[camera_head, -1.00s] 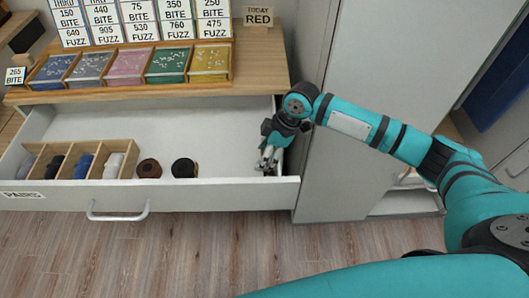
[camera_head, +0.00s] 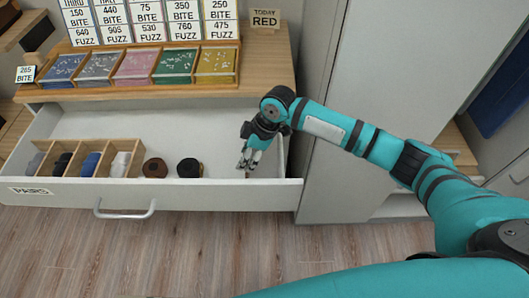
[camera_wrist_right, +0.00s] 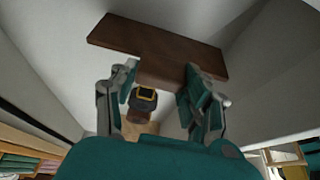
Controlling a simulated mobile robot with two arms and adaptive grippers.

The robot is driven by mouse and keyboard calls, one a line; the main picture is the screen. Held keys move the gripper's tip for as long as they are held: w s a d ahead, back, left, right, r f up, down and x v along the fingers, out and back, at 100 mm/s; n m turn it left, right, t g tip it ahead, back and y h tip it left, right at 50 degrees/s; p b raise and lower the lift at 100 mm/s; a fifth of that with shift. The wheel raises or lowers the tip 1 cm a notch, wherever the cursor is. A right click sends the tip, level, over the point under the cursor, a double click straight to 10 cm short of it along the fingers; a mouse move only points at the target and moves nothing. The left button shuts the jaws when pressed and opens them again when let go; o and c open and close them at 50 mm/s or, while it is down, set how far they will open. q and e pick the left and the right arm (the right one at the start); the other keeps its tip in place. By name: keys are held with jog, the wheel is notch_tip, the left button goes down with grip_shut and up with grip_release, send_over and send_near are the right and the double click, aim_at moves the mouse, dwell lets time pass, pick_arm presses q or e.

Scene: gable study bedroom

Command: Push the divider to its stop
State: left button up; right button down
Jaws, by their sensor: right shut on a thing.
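In the right wrist view, a dark brown wooden divider (camera_wrist_right: 120,35) shows as a long flat board with a block-like middle part (camera_wrist_right: 165,73). My right gripper (camera_wrist_right: 160,92) has its fingers on both sides of this middle part and is shut on it. In the head view my right gripper (camera_head: 249,160) reaches down inside the open white drawer (camera_head: 215,190), right of the dark rolls. The divider is not clearly made out in the head view. My left gripper is not in view.
A wooden compartment rack (camera_head: 104,165) with rolled items stands at the drawer's left. A brown roll (camera_head: 155,167) and a black roll (camera_head: 189,168) lie between rack and gripper. A tray of coloured compartments (camera_head: 136,68) stands on the top above. A tall cabinet (camera_head: 375,75) is at right.

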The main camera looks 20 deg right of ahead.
jog(key=w+a, duration=0.1)
jog(key=a, duration=0.3)
jog(key=w+a, duration=0.1)
jog(key=a, duration=0.3)
jog(key=w+a, duration=0.1)
jog(key=a, duration=0.3)
jog(key=shift+w+b, duration=0.2)
jog(key=shift+b, duration=0.1)
jog(key=c, duration=0.6)
grip_release()
jog(key=shift+d, duration=0.1)
jog(key=v, duration=1.2)
jog(key=shift+s+f, duration=0.1)
